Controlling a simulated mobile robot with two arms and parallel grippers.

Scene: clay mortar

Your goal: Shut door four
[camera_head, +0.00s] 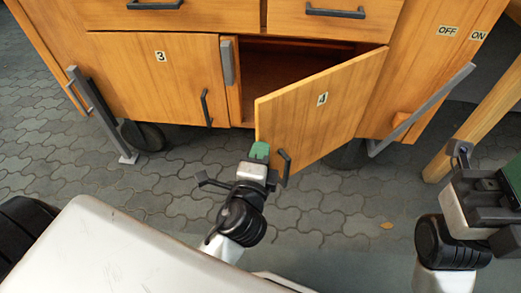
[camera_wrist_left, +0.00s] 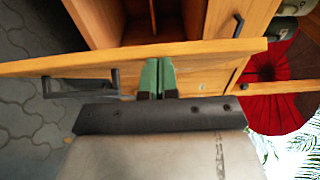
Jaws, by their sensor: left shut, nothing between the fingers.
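Door four (camera_head: 325,105) is a wooden cabinet door with a "4" label, and it stands partly open, swung out towards me. Its black handle (camera_head: 284,167) is near its free edge. My left gripper (camera_head: 260,151) is shut and empty, with its green fingertips at the lower free corner of the door, beside the handle. In the left wrist view the green fingers (camera_wrist_left: 157,76) are together against or very near the door's face (camera_wrist_left: 215,73); I cannot tell if they touch. The handle (camera_wrist_left: 80,83) lies left of them there. My right gripper (camera_head: 460,155) is at the right edge, partly cut off.
Door three (camera_head: 155,75) is closed, left of the dark open compartment (camera_head: 285,70). Drawers with black handles (camera_head: 335,12) are above. Grey slanted supports (camera_head: 100,115) stand beside the cabinet. A wooden leg (camera_head: 478,125) is at the right. Paved floor (camera_head: 335,205) below is clear.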

